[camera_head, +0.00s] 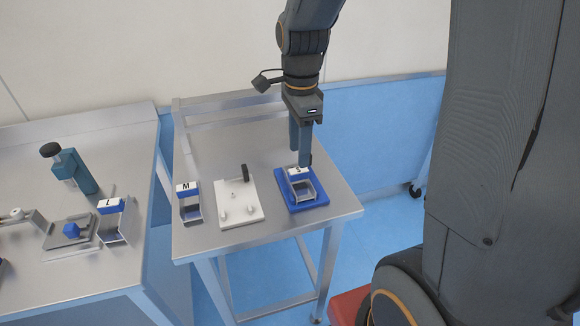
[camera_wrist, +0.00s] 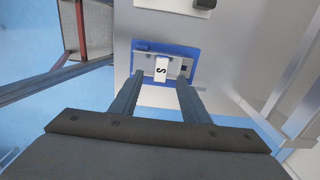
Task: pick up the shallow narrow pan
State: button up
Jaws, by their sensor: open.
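A small metal pan with a white and blue tag lettered S (camera_head: 303,190) sits on a blue base (camera_head: 321,200) at the right of the middle table; I take it as the shallow narrow pan. In the wrist view the pan (camera_wrist: 145,60) and its S tag lie straight ahead between my fingertips. My gripper (camera_head: 304,162) points down just above the back of this pan, open, with nothing held. In the wrist view its two fingers (camera_wrist: 160,80) stand apart on either side of the tag. Whether they touch the pan I cannot tell.
A white board with pegs and a black knob (camera_head: 237,207) lies left of the pan. A metal holder tagged M (camera_head: 189,203) stands further left. The left bench holds a holder tagged L (camera_head: 115,222) and a teal device (camera_head: 72,171). The table's back right is clear.

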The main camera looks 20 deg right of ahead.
aim_at(298, 170)
jog(key=shift+w+f, duration=0.15)
jog(key=shift+f, duration=0.1)
jog(key=shift+d+f, duration=0.1)
jog(key=shift+f, duration=0.25)
notch_tip(298, 170, down, 2)
jog(key=shift+f+p, duration=0.1)
jog(key=shift+p, duration=0.35)
jog(key=shift+f+p, duration=0.7)
jog(key=shift+f, duration=1.5)
grip_shut()
jog(key=shift+r+b, duration=1)
jog(key=shift+r, duration=4.05)
